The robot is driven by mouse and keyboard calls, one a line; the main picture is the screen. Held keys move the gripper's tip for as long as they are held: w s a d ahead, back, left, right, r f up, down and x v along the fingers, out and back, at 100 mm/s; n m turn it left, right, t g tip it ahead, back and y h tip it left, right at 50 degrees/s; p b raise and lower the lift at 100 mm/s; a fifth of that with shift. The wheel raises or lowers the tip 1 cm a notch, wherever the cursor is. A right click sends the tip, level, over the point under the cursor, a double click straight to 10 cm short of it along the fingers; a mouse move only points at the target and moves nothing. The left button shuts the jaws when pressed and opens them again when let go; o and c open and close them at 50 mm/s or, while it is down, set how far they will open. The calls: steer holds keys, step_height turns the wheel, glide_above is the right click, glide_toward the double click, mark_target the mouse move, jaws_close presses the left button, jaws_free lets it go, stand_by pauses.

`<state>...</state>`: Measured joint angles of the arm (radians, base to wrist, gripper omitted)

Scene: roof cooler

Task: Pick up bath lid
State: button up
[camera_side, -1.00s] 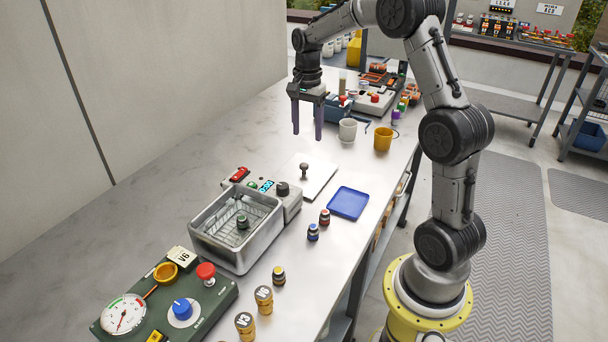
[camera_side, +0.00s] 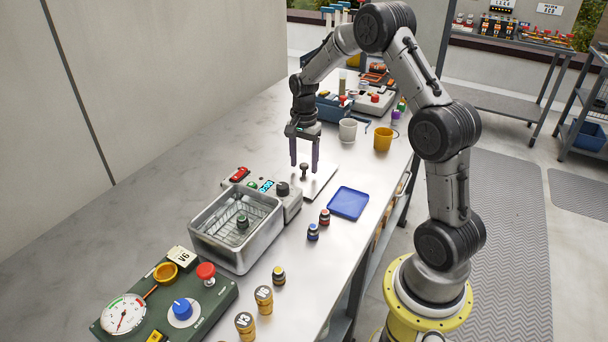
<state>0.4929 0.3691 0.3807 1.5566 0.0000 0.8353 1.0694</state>
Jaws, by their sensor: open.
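The bath lid (camera_side: 321,181) is a flat pale plate with a dark knob (camera_side: 304,170) in its middle. It lies flat on the bench just behind the bath. My gripper (camera_side: 304,169) points down over the lid, with its purple fingers apart on either side of the knob in this view. Whether the fingertips are level with the knob or still above it is hard to tell. The metal bath (camera_side: 237,253) stands uncovered, with a small dark-capped vial (camera_side: 242,222) inside.
A control box (camera_side: 287,202) with a black dial adjoins the bath. A blue tray (camera_side: 348,202) and two small vials (camera_side: 318,224) lie to the right. A white cup (camera_side: 348,130) and a yellow cup (camera_side: 383,139) stand behind. The bench's left side is clear.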

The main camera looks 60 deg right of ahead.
jaws_close()
steer(key=shift+r, duration=0.2)
stand_by(0.4)
